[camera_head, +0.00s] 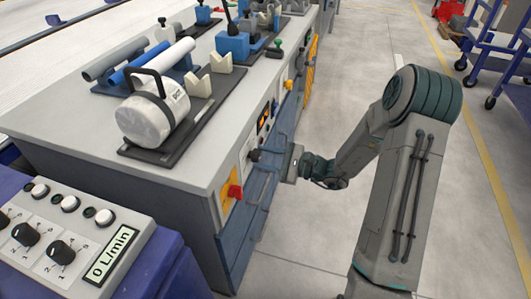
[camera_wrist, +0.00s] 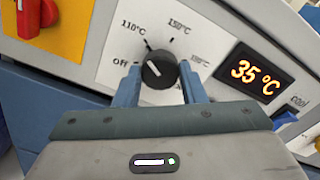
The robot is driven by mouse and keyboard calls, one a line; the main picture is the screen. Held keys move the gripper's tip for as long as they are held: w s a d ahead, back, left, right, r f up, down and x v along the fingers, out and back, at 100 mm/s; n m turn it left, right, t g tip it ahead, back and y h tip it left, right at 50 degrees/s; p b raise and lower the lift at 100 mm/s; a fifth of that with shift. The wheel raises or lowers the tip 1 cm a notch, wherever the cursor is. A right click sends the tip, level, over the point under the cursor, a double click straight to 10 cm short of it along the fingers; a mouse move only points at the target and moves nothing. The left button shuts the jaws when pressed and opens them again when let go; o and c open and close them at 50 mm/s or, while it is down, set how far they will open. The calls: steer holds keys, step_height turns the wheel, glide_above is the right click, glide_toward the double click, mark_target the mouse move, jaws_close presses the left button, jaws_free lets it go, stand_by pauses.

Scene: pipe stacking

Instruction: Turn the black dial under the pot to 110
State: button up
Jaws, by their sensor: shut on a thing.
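The black dial (camera_wrist: 159,70) sits on a white panel (camera_wrist: 110,75) marked Off, 110, 150 and a higher value. Its white line points up and left, roughly between Off and 110; the exact angle is hard to read. My gripper (camera_wrist: 161,85) has its blue fingers on either side of the dial, shut on it. In the head view my gripper (camera_head: 270,158) reaches the cabinet front from the right, at the black dial (camera_head: 254,155). The pot (camera_head: 150,118), pale with a black handle, lies on its side on the counter above.
An orange display (camera_wrist: 249,75) right of the dial reads 35 °C. A red knob (camera_head: 235,191) on a yellow plate is left of the dial; it also shows in the wrist view (camera_wrist: 35,14). A console (camera_head: 70,235) stands at the front left. The floor (camera_head: 300,225) is clear.

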stand_by(0.4)
steer(key=o, duration=1)
steer(key=shift+d, duration=0.1)
steer(key=p+v, duration=0.2)
steer(key=v, duration=1.1)
steer(key=shift+d, duration=0.3)
steer(key=shift+s, duration=0.15)
